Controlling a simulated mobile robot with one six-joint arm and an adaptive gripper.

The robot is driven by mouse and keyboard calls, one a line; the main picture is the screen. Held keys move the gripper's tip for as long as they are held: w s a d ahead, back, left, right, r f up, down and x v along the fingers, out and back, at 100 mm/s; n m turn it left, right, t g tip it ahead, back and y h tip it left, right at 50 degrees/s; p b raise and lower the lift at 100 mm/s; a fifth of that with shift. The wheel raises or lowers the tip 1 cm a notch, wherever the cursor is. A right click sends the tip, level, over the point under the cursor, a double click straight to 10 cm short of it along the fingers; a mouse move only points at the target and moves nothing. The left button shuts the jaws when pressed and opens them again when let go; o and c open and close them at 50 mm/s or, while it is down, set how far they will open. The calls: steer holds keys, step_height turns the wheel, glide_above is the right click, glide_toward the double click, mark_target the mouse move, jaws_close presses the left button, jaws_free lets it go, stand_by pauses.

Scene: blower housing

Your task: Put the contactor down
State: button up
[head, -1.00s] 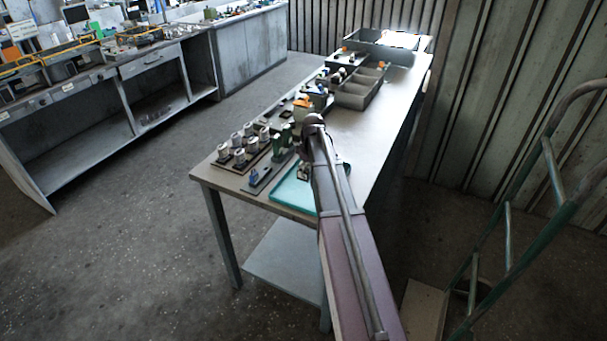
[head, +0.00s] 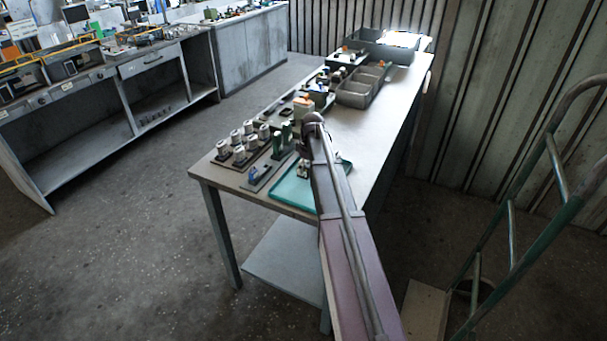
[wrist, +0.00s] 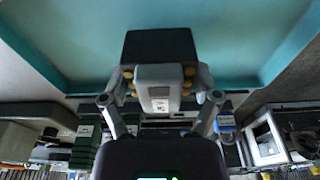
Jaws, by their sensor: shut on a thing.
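The contactor shows in the wrist view as a light grey body (wrist: 159,74) with yellow terminals and a dark block on its far side. My gripper (wrist: 160,99) is shut on it, with one finger at each side. A teal tray (wrist: 205,22) fills the far part of that view, behind the contactor. In the head view the teal tray (head: 288,190) lies at the near end of the workbench, and my gripper (head: 303,169) is over it. My arm covers part of the tray and most of the contactor there. I cannot tell whether the contactor touches the tray.
Left of the tray on the workbench (head: 385,125) stand several white-topped parts (head: 239,152), green parts (head: 282,136) and a small blue part (head: 253,174). Grey bins (head: 356,97) stand farther back. The bench's right side is clear. A hand truck (head: 556,165) stands at the right.

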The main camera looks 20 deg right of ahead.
steer(key=shift+f+b, duration=0.45)
steer(key=shift+f, duration=0.3)
steer(key=shift+f, duration=0.1)
steer(key=o, duration=0.9)
steer(key=shift+c, duration=0.2)
steer(key=r+p, duration=0.4)
steer(key=s+r+p, duration=0.1)
steer(key=r+p, duration=0.3)
steer(key=d+r+p, duration=0.1)
steer(key=r+p, duration=0.3)
steer(key=shift+s+r, duration=0.1)
steer(key=shift+s, duration=0.15)
stand_by(0.4)
steer(key=s+a+m+g+h, duration=0.1)
steer(key=s+a+m, duration=0.6)
steer(key=s+a, duration=1.7)
steer(key=shift+s+m, duration=0.3)
steer(key=shift+s, duration=0.1)
